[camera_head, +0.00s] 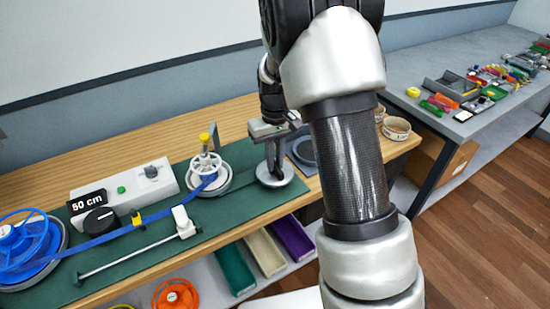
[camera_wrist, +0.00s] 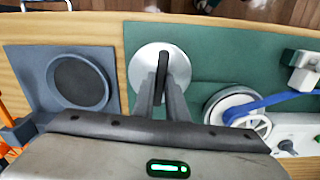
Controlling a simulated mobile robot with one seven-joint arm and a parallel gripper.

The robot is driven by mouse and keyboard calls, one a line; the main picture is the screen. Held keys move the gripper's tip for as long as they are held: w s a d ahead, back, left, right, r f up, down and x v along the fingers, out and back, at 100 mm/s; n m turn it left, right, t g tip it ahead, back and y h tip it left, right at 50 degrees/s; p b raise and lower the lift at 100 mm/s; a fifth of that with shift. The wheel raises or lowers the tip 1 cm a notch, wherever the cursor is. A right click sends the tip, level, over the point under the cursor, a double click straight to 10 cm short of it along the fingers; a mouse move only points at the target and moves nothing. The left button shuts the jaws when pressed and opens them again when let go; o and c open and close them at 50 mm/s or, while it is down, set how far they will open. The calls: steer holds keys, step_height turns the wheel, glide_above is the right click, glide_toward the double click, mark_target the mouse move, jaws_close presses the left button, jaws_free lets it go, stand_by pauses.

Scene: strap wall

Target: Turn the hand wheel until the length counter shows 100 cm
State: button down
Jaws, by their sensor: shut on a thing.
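The length counter (camera_head: 88,202) is a black display reading "50 cm", on the grey box at the left. A white spoked wheel (camera_head: 205,168) with a yellow upright knob (camera_head: 204,138) stands on a round base; a blue strap (camera_head: 155,216) runs to it. It also shows in the wrist view (camera_wrist: 238,108). My gripper (camera_head: 274,150) is right of it, over a silver disc (camera_head: 287,177). In the wrist view my gripper (camera_wrist: 161,88) is shut on a dark upright handle (camera_wrist: 162,66) on that disc. I cannot tell which part is the hand wheel.
A blue reel (camera_head: 22,238) stands at the far left. A grey rod (camera_head: 125,262) with a white block (camera_head: 183,221) lies in front of the strap. A round grey dish (camera_wrist: 80,82) lies beside the disc. Coloured bins (camera_head: 292,237) sit below the bench.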

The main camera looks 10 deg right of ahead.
steer(key=m, duration=0.3)
steer(key=shift+m+p, duration=0.3)
steer(key=shift+p, duration=0.1)
steer(key=shift+m+p, duration=0.4)
steer(key=shift+m, duration=1.3)
steer(key=c, duration=1.8)
jaws_free()
steer(key=shift+o, duration=0.2)
step_height(320, 180, up, 18)
steer(key=p, duration=0.1)
steer(key=shift+f, duration=0.25)
